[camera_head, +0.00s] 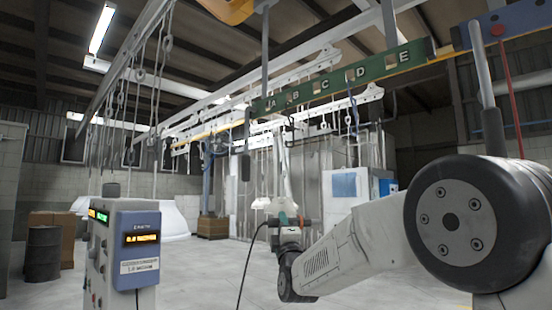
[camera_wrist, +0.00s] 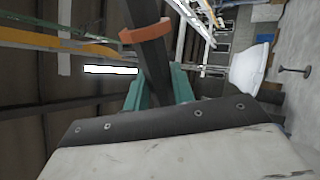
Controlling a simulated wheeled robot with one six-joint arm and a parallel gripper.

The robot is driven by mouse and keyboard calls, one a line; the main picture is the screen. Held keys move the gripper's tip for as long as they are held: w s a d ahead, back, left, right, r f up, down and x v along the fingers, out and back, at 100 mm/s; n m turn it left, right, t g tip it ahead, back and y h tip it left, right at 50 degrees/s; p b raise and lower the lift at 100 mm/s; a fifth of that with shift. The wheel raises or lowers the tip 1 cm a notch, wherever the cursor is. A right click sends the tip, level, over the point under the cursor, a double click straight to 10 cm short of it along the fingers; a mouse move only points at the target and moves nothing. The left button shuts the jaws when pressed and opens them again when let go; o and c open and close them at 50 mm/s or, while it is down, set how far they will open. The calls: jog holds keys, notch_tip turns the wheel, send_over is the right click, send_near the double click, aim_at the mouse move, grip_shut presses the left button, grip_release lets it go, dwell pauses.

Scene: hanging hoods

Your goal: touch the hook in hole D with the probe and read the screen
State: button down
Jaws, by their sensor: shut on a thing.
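A green rail (camera_head: 335,82) lettered A to E runs overhead across the head view. A dark hook (camera_head: 353,115) hangs below the rail near the letter D. My gripper (camera_head: 289,222) is below and left of that hook, well apart from it. In the wrist view its teal fingers (camera_wrist: 160,90) are shut on a dark probe (camera_wrist: 152,55) with an orange ring.
A black cable (camera_head: 247,262) runs from my gripper to the floor. Chains and hooks (camera_head: 140,75) hang at upper left. A dark drum (camera_head: 43,250) and cardboard boxes (camera_head: 60,225) stand at far left. Open floor lies between the meter box and my arm.

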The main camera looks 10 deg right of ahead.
jog(key=s+a+r+n+y, duration=0.1)
jog(key=s+r, duration=0.3)
jog(key=r, duration=0.7)
jog(key=s+a+r+t+y, duration=0.15)
jog(key=s+r, duration=0.35)
jog(key=r, duration=0.6)
jog(key=s+a+r+n+y, duration=0.15)
jog(key=s+r, duration=0.25)
jog(key=r, duration=0.7)
jog(key=w+d, duration=0.1)
jog(key=d, duration=0.8)
jog(key=shift+w+m, duration=0.3)
jog(key=shift+m, duration=0.05)
jog(key=shift+w+d+f, duration=0.1)
jog(key=shift+w+d, duration=0.05)
jog(key=shift+d, duration=1.1)
jog(key=shift+a, duration=0.1)
jog(key=s+a, duration=0.1)
jog(key=a, duration=0.7)
jog(key=shift+s+a, duration=0.2)
jog(key=shift+a, duration=0.15)
